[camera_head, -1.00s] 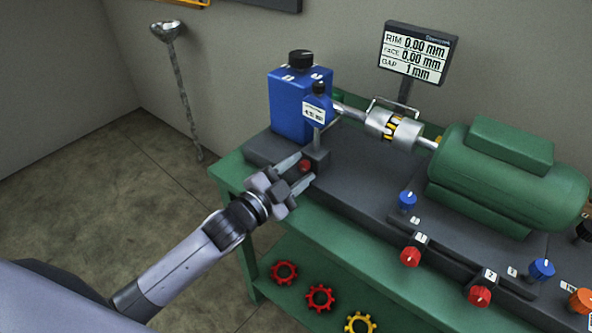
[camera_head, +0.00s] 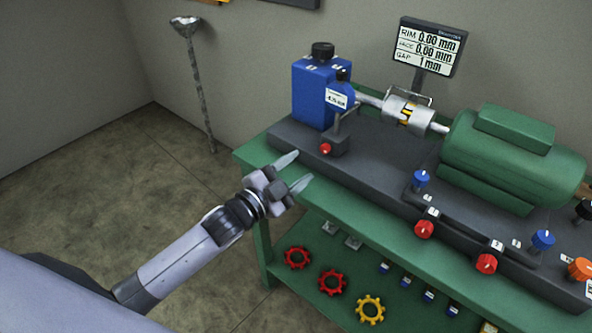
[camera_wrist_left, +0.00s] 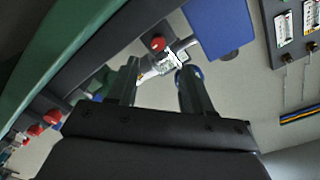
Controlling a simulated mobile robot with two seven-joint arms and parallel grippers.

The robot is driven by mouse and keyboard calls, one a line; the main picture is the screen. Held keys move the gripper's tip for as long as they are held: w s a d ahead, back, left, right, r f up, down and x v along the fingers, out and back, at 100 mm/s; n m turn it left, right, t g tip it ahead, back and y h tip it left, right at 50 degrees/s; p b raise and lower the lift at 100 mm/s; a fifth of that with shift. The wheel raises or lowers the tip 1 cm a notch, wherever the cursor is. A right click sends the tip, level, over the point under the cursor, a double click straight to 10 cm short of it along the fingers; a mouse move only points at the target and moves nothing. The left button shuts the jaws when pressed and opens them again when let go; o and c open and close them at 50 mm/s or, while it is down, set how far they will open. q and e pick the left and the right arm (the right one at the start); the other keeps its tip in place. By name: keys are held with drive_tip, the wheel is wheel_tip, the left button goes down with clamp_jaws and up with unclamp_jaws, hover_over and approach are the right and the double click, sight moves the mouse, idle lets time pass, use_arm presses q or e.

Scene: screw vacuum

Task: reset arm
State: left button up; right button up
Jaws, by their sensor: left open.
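My left gripper (camera_head: 296,172) is open and empty, in front of the left end of the green bench (camera_head: 345,218). Its fingertips point toward a small dark block with a red knob (camera_head: 325,148) and stand apart from it. In the left wrist view the two open fingers (camera_wrist_left: 160,85) show with nothing between them. The red knob also shows there (camera_wrist_left: 158,43), beyond the fingertips. My right gripper is in neither view.
The bench carries a blue housing (camera_head: 312,95), a silver coupling (camera_head: 408,113), a green motor (camera_head: 512,155) and a display (camera_head: 427,47). Blue and red knobs (camera_head: 424,229) line its front. Red and yellow gears (camera_head: 332,282) lie on the lower shelf.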

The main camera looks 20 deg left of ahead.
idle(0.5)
use_arm(q)
drive_tip(key=s+a+f+n+g+y, duration=0.1)
drive_tip(key=s+f+n+g, duration=0.1)
drive_tip(key=s+f, duration=0.3)
drive_tip(key=s+a+f+n+g+y+p, duration=0.1)
drive_tip(key=s+f+n, duration=0.4)
drive_tip(key=s, duration=0.6)
drive_tip(key=s+a+f+n+g+y+p, duration=0.1)
drive_tip(key=s+f+n+g+y, duration=0.1)
drive_tip(key=s+f, duration=0.4)
drive_tip(key=s+n+g, duration=0.1)
drive_tip(key=s+n, duration=0.1)
drive_tip(key=shift+s+y, duration=0.3)
drive_tip(key=shift+y, duration=0.1)
drive_tip(key=shift+o, duration=0.3)
drive_tip(key=shift+f, duration=0.1)
